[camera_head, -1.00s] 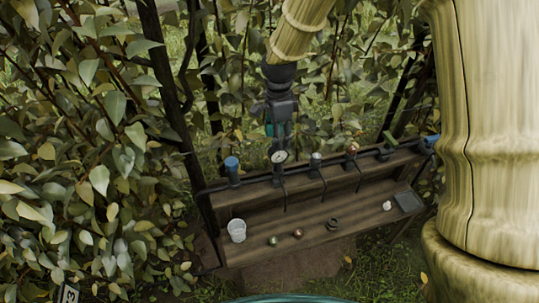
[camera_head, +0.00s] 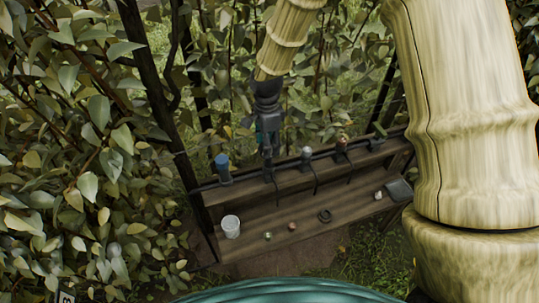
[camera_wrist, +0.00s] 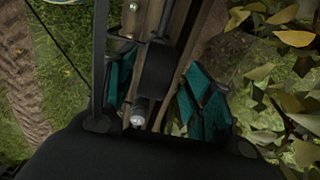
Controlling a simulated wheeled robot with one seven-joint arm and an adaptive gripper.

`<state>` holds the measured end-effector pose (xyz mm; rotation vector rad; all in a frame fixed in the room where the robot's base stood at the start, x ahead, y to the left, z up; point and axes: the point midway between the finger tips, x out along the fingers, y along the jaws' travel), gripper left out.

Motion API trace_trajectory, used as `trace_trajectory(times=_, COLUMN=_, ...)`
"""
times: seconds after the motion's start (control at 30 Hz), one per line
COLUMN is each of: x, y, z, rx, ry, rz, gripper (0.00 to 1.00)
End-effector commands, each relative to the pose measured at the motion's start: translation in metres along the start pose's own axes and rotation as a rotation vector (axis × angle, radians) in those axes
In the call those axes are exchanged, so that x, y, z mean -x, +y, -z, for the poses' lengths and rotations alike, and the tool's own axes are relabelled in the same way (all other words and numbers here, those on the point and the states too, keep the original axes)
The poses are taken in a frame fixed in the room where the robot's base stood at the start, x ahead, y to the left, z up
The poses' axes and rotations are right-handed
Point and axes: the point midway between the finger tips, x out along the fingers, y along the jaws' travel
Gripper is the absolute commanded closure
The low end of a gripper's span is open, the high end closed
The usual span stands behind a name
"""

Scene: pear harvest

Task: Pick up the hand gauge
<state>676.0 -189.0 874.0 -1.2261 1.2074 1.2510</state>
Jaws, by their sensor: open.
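The hand gauge, whose pale round dial showed earlier on the rack rail, is now mostly hidden behind my gripper (camera_head: 267,148) in the head view. In the wrist view a dark rounded body (camera_wrist: 158,70) with a small silver end lies between my two teal-padded fingers; it is likely the gauge, but its dial face is not visible. My gripper (camera_wrist: 163,88) is open, with one finger on each side of that body. I cannot tell whether the fingers touch it.
The wooden rack (camera_head: 245,242) has a blue-topped tool (camera_head: 222,168) left of my gripper and other hanging tools (camera_head: 306,156) to the right. A white cup (camera_head: 230,226), small round items and a dark ring (camera_head: 324,216) lie on its shelf. Leafy branches crowd the left.

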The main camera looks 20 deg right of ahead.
Motion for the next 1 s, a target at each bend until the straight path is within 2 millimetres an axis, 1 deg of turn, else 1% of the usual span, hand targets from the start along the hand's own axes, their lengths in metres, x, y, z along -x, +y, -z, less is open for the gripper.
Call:
trace_trajectory(times=0.17, x=-0.02, y=0.007, z=0.001, rx=-0.001, ry=-0.001, rz=-0.004, gripper=0.48)
trace_trajectory(times=0.23, x=-0.028, y=0.007, z=0.001, rx=-0.001, ry=-0.001, rz=-0.004, gripper=0.48)
trace_trajectory(times=0.33, x=-0.036, y=0.006, z=0.002, rx=-0.002, ry=-0.001, rz=-0.002, gripper=0.48)
trace_trajectory(times=0.47, x=-0.042, y=0.006, z=0.002, rx=-0.001, ry=0.0, rz=-0.002, gripper=0.48)
trace_trajectory(times=0.7, x=-0.042, y=0.006, z=0.002, rx=-0.001, ry=0.0, rz=-0.001, gripper=0.48)
trace_trajectory(times=0.77, x=-0.042, y=0.006, z=0.002, rx=-0.002, ry=0.0, rz=-0.001, gripper=0.57)
trace_trajectory(times=0.8, x=-0.042, y=0.006, z=0.002, rx=-0.002, ry=0.0, rz=-0.001, gripper=0.65)
trace_trajectory(times=1.0, x=-0.042, y=0.006, z=0.002, rx=-0.002, ry=0.0, rz=-0.001, gripper=1.0)
